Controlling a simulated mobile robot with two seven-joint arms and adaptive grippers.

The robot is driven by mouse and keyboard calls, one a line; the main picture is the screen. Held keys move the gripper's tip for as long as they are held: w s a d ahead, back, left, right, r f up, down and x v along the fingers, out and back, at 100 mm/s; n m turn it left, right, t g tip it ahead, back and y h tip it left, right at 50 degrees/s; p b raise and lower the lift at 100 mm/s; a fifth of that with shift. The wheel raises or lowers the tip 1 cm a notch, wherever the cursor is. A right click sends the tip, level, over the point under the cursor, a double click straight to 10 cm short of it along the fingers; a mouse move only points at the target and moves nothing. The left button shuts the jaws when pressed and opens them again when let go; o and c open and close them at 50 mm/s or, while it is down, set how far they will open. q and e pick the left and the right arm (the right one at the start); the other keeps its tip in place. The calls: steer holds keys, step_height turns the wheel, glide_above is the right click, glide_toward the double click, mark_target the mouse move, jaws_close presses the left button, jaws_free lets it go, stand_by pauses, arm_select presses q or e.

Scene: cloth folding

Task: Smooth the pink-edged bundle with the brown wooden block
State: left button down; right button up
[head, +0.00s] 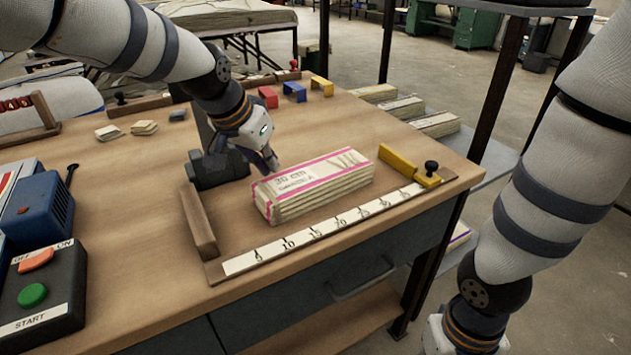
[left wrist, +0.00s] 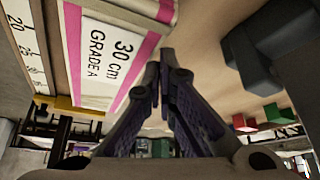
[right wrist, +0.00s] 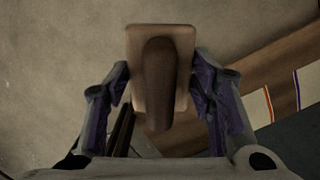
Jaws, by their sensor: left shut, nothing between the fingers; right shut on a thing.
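The pink-edged bundle (head: 318,190) is a stack of folded pale cloth, lying on the table behind a ruler strip. Its label, reading 30 cm GRADE A, also shows in the left wrist view (left wrist: 112,55). My left gripper (head: 272,165) is shut and empty, at the bundle's far left edge; I cannot tell whether it touches. Its fingertips meet beside the bundle in the left wrist view (left wrist: 165,70). In the head view the block and right fingers are out of frame.
The ruler strip (head: 322,228) runs along the table's front, with a wooden stop (head: 198,222) left and a yellow block (head: 398,163) right. A dark grey device (head: 215,170) stands left of my left gripper. A button box (head: 45,285) sits front left. Coloured brackets (head: 294,92) stand behind.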

arm_select(q)
steer(key=shift+f, duration=0.1)
